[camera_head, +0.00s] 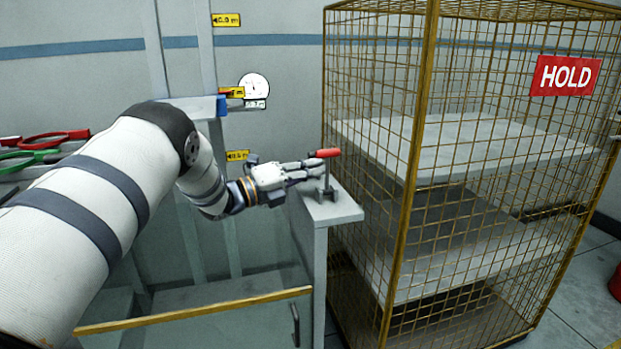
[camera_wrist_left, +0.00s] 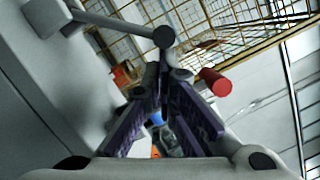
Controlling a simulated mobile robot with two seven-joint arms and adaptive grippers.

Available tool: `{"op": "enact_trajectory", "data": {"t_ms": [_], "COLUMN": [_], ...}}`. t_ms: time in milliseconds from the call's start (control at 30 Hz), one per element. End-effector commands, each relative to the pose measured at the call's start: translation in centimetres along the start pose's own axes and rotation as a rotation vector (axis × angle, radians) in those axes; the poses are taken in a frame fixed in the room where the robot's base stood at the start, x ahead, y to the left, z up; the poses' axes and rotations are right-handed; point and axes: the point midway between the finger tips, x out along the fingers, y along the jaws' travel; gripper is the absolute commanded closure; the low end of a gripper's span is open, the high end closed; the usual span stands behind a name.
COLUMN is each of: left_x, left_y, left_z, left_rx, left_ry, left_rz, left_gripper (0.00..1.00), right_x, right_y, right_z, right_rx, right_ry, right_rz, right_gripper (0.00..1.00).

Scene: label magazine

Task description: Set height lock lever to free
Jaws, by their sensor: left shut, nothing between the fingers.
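The lever shows a red grip (camera_head: 328,153) on a grey upright post (camera_head: 326,185), mounted on top of a narrow grey pedestal (camera_head: 337,207). In the head view the grip points roughly level to the right. My left gripper (camera_head: 316,170) reaches in from the left, its fingertips just beside the post and below the grip. The gripper also shows in the left wrist view (camera_wrist_left: 165,80), its fingers meeting at the tips with nothing between them. There the red grip (camera_wrist_left: 215,82) lies just right of the tips; contact cannot be told. My right gripper is out of view.
A yellow wire cage (camera_head: 410,170) with shelves and a red HOLD sign (camera_head: 566,75) stands close right of the pedestal. A round gauge (camera_head: 254,85) and a yellow-marked column (camera_head: 205,50) stand behind. A yellow bar (camera_head: 195,312) crosses low in front. Red and green handles (camera_head: 45,137) sit far left.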

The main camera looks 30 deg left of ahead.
Motion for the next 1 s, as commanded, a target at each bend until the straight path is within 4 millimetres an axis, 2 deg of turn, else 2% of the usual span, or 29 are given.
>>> {"op": "enact_trajectory", "data": {"t_ms": [167,467,1000], "left_x": [1.1,1.8,2.2], "left_y": [-0.8,-1.6,-2.0], "left_z": [1.4,3.6,5.5], "left_rx": [-0.109,-0.35,-0.349], "left_ry": [-0.003,-0.003,-0.002], "left_rz": [0.024,0.087,0.087], "left_gripper": [1.0,1.0,1.0], "right_x": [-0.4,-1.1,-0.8], "right_y": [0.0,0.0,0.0], "right_z": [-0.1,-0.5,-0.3], "right_rx": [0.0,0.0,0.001], "right_ry": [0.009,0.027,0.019], "right_rz": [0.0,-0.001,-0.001], "right_gripper": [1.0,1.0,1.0]}}
